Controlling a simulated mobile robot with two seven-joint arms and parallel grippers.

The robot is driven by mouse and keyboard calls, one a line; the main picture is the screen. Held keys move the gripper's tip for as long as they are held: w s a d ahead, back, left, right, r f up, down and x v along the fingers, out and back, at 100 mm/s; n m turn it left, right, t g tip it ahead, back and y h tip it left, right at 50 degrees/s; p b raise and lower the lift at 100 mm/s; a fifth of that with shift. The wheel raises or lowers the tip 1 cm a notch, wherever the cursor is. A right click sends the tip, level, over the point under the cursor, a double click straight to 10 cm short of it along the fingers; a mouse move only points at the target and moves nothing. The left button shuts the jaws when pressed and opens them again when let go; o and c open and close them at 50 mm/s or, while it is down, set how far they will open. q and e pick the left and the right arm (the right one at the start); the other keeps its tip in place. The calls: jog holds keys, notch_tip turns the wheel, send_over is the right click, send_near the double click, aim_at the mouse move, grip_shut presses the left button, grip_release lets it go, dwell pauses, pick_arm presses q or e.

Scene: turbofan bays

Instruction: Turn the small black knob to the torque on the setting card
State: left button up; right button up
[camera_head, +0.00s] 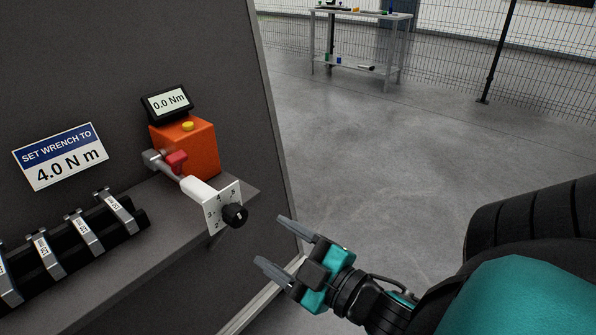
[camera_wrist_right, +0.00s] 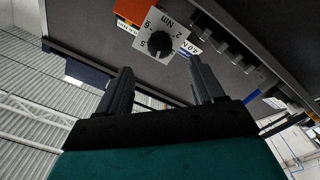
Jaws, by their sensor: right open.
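The small black knob (camera_head: 235,215) sits at the end of a white dial plate (camera_head: 205,200) with numbers, on a wrench clamped at the orange tester (camera_head: 186,146). The knob also shows in the right wrist view (camera_wrist_right: 159,44), beyond the fingers. The setting card (camera_head: 62,157) on the dark panel reads "SET WRENCH TO 4.0 N m". The tester's display (camera_head: 167,103) reads 0.0 Nm. My right gripper (camera_head: 278,244) is open and empty, to the right of and a little below the knob, apart from it. My left gripper is not in view.
A red lever (camera_head: 177,160) is beside the tester. The floor right of the panel is clear; a table (camera_head: 360,28) and mesh fence stand far back.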

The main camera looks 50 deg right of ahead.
jog(key=shift+s+d, duration=0.1)
jog(key=shift+s, duration=1.65)
